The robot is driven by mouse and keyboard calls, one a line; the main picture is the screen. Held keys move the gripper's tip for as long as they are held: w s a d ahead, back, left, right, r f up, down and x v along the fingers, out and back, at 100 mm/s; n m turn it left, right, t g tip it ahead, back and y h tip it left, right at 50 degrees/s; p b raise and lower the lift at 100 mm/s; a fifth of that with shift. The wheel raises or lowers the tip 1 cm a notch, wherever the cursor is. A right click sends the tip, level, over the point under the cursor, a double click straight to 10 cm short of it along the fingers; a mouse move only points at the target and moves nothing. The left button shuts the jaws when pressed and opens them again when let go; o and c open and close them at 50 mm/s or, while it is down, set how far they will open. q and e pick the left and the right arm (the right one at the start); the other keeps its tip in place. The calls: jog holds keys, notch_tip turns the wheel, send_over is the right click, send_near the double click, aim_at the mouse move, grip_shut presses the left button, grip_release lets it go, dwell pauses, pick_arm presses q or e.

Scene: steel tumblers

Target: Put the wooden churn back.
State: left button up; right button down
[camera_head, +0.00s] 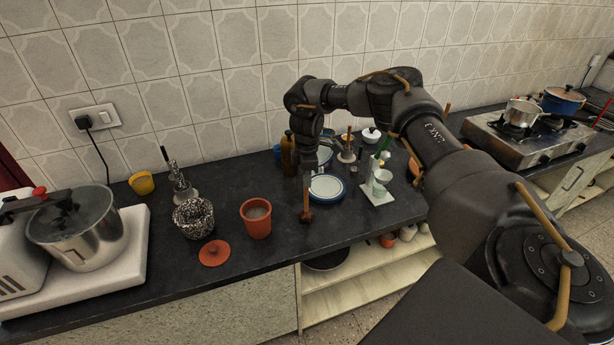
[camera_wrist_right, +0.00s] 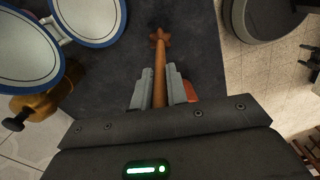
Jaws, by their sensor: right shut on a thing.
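The wooden churn (camera_head: 306,203) is a brown stick with a star-shaped head at its lower end. My right gripper (camera_head: 308,172) is shut on its shaft and holds it upright, head down, over the front part of the dark counter. In the right wrist view the churn (camera_wrist_right: 160,58) runs out from between the fingers of the right gripper (camera_wrist_right: 160,92), its star head at the far end. I cannot tell whether the head touches the counter. My left gripper is not in view.
Left of the churn stand an orange clay pot (camera_head: 257,228), its loose lid (camera_head: 214,254) and a speckled bowl (camera_head: 193,218). Behind it are a blue-rimmed plate (camera_head: 327,188) and a brown bottle (camera_head: 288,153). A white stand (camera_head: 378,193) is at the right. The counter's front edge is close.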

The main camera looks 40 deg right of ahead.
jog(key=c, duration=1.4)
grip_release()
jog(key=shift+f, duration=0.15)
notch_tip(320, 180, up, 4)
jog(key=shift+w+r+b, duration=0.15)
jog(key=shift+r+b, duration=0.05)
jog(key=shift+b, duration=0.7)
notch_tip(320, 180, up, 8)
